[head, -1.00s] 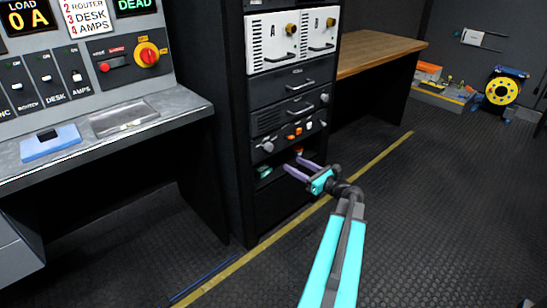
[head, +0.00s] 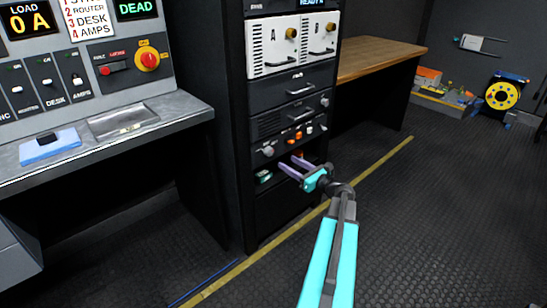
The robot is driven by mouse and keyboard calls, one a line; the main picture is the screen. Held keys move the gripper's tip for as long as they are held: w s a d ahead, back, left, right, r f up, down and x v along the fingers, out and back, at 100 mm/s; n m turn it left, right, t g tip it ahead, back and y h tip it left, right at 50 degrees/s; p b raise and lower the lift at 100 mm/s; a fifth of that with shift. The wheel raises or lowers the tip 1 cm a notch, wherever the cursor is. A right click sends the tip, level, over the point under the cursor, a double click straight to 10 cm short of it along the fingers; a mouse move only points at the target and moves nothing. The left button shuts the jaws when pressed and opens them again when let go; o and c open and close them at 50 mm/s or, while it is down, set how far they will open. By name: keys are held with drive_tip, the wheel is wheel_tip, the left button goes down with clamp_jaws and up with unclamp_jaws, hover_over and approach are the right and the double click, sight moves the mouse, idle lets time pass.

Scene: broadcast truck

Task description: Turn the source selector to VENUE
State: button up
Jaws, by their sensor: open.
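The rack panel (head: 291,138) carries a grey knob (head: 267,151) at its lower left and orange controls beside it. The labels are too small to read, so I cannot tell for sure which control is the source selector or where it points. The fingers look apart from the knob.
Below the panel is a dark rack opening with a small green item (head: 264,176). Above are drawers with handles and two white units (head: 292,44). A wooden bench (head: 375,52) stands right of the rack.

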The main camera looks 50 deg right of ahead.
sight(271, 153)
drive_tip(key=w+b, duration=0.1)
drive_tip(key=w, duration=0.8)
drive_tip(key=shift+w+d, duration=0.1)
drive_tip(key=shift+w, duration=0.05)
drive_tip(key=c, duration=1.1)
drive_tip(key=shift+a, duration=0.2)
drive_tip(key=shift+d, duration=0.1)
